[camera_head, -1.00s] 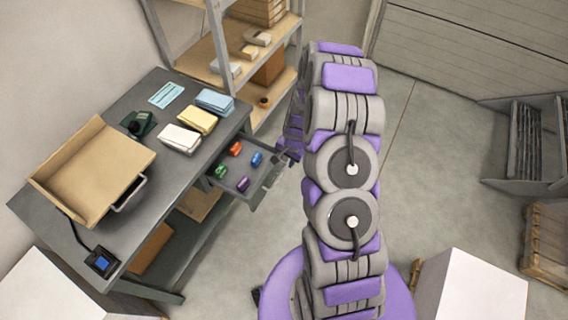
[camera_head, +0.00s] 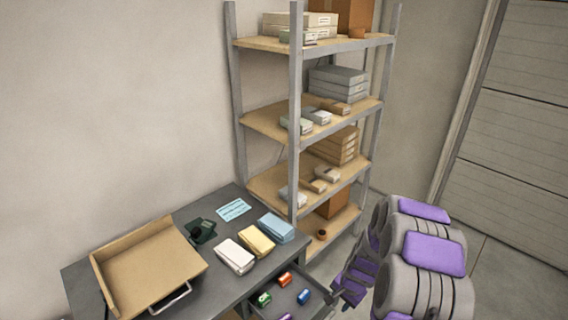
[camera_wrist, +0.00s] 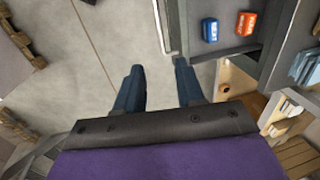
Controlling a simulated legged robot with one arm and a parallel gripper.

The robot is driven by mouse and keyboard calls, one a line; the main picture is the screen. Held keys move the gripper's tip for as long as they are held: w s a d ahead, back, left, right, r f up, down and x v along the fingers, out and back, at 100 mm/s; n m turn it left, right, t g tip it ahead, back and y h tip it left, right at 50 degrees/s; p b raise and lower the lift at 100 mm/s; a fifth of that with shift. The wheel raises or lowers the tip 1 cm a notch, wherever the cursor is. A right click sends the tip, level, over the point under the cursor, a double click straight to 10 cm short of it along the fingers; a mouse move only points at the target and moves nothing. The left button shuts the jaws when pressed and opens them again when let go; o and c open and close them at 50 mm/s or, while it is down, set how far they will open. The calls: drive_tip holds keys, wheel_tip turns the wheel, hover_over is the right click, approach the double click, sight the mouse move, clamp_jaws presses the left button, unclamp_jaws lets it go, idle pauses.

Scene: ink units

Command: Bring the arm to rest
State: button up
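My gripper (camera_wrist: 158,85) shows in the wrist view with its two dark blue fingers apart and nothing between them but bare floor. In the head view my purple and grey arm stands at the lower right, and my gripper (camera_head: 345,290) is just right of the open drawer (camera_head: 318,312). The drawer holds small orange, blue, green and purple items. In the wrist view the drawer (camera_wrist: 225,40) is to the right of the fingers, with a blue and an orange item in it. I cannot tell from the head view how close the gripper is to the drawer.
The grey desk (camera_head: 205,290) carries a cardboard tray (camera_head: 150,270), a dark green device (camera_head: 200,231), a light blue card (camera_head: 233,209) and white, yellow and blue stacks. A shelving unit (camera_head: 296,130) with boxes stands behind. Floor (camera_wrist: 95,50) is open beside the drawer.

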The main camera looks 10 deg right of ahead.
drive_tip(key=s+a+r+n+g+b, duration=0.1)
drive_tip(key=s+a+r+n, duration=0.1)
drive_tip(key=s+a+r, duration=0.3)
drive_tip(key=s+a+r+n, duration=0.2)
drive_tip(key=r, duration=0.5)
drive_tip(key=s+a+r+n+g+b, duration=0.1)
drive_tip(key=s+a+r+n, duration=0.1)
drive_tip(key=s+a+r, duration=0.3)
drive_tip(key=s+r+n, duration=0.2)
drive_tip(key=s+r, duration=0.3)
drive_tip(key=s, duration=0.5)
drive_tip(key=s+r+n+g+h+b, duration=0.1)
drive_tip(key=s+r, duration=0.4)
drive_tip(key=s, duration=0.5)
drive_tip(key=shift+s+a+n+g, duration=0.15)
drive_tip(key=shift+s+n+g, duration=0.2)
drive_tip(key=shift+n, duration=0.45)
